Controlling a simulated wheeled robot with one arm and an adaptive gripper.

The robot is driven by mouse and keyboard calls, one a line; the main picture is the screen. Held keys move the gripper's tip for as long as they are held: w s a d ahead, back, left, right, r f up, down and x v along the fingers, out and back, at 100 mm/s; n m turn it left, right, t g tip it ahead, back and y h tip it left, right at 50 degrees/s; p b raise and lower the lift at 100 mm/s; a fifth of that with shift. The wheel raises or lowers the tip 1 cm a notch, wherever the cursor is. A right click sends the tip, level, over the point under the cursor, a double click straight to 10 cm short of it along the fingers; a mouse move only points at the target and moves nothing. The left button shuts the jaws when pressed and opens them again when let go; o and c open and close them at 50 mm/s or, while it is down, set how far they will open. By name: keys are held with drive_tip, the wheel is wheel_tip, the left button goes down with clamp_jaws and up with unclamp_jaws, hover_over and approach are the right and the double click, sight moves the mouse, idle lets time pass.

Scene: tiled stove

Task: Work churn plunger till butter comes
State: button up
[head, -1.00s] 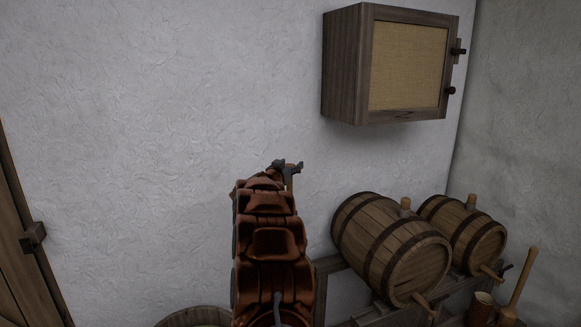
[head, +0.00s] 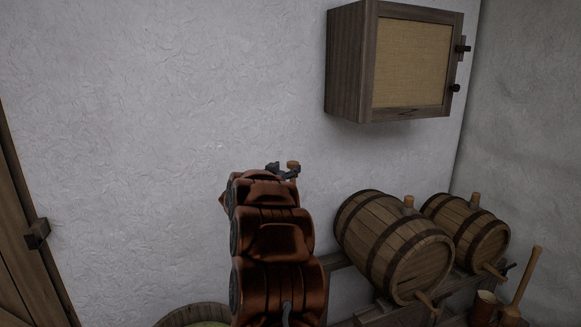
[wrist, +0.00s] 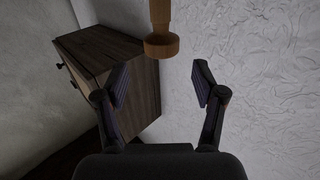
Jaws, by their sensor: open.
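The plunger's handle, a light wooden rod with a wider round knob, shows in the wrist view (wrist: 161,46), entering from the top edge. My gripper (wrist: 161,83) is open, with a dark finger on either side. The knob lies centred between the fingers' lines but above the fingertips in the picture, and neither finger touches it. In the head view the knob (head: 293,164) shows just right of my gripper (head: 281,171). My copper-coloured arm hides the rest of the rod and any churn body below it.
A wall cabinet (head: 345,65) hangs at upper right. Two barrels (head: 392,245) lie on a wooden rack at lower right, with a mug (head: 484,305) and a long-handled wooden tool (head: 527,275) beside them. A round wooden tub (head: 190,312) shows at the bottom edge. A door stands at left.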

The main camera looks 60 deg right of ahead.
drive_tip(key=shift+s+a, duration=0.2)
drive_tip(key=shift+a, duration=0.75)
drive_tip(key=shift+s+a, duration=0.15)
drive_tip(key=shift+a, duration=0.8)
drive_tip(key=shift+s+a, duration=0.2)
drive_tip(key=shift+a, duration=0.75)
